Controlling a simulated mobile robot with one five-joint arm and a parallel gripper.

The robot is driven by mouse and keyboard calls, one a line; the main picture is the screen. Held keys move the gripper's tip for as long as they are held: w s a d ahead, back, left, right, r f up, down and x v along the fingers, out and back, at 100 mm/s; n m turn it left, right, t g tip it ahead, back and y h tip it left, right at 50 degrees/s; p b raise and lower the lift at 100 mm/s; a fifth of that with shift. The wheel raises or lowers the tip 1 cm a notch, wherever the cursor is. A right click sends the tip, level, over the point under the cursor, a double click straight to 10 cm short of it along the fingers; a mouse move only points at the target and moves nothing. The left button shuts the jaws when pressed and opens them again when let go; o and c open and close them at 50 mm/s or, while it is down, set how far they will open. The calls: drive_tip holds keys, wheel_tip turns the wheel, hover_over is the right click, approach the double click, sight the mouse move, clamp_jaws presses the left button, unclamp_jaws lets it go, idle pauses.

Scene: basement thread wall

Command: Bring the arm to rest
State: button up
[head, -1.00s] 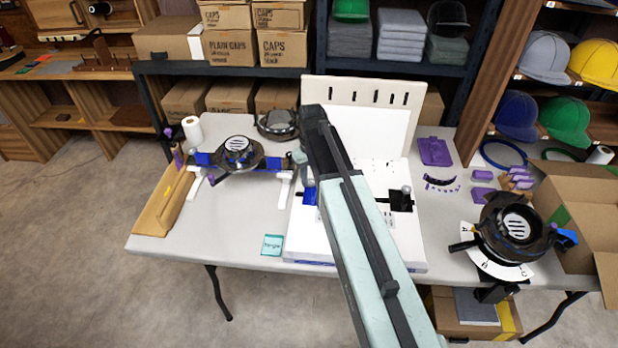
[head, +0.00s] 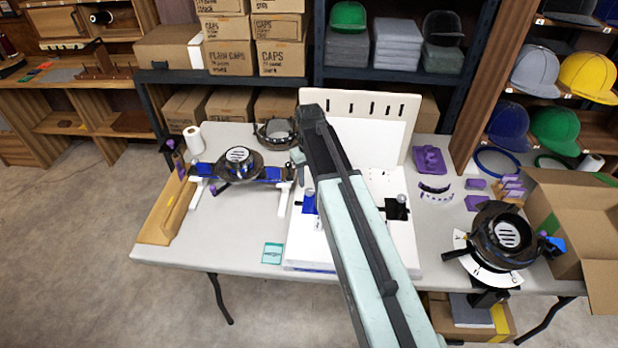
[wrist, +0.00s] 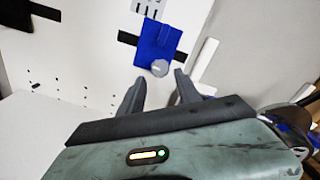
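My arm (head: 365,235) reaches from the bottom of the head view up over the white board station on the table. My gripper is at its far end; in the head view its fingers are hidden by the arm. In the wrist view my gripper (wrist: 158,92) shows two dark fingers spread apart with nothing between them. Beyond the fingertips is a blue block (wrist: 155,42) with a round grey knob (wrist: 159,68), on the white board (wrist: 80,65). The fingers look apart from the knob, though the depth gap is hard to judge.
The table (head: 230,225) holds a cap ring on a blue-and-white stand (head: 237,168) at left and another cap device (head: 505,235) at right. A teal square (head: 272,253) lies near the front edge. An open cardboard box (head: 590,215) stands at right. Shelves with boxes stand behind.

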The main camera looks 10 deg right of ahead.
drive_tip(key=shift+r+p, duration=0.85)
drive_tip(key=shift+r, duration=0.7)
drive_tip(key=shift+r, duration=0.15)
drive_tip(key=s+r+m+p, duration=0.1)
drive_tip(key=s+m, duration=0.1)
drive_tip(key=s, duration=1.2)
drive_tip(key=shift+s+a+m, duration=0.2)
drive_tip(key=shift+s+m, duration=0.15)
drive_tip(key=shift+m, duration=0.05)
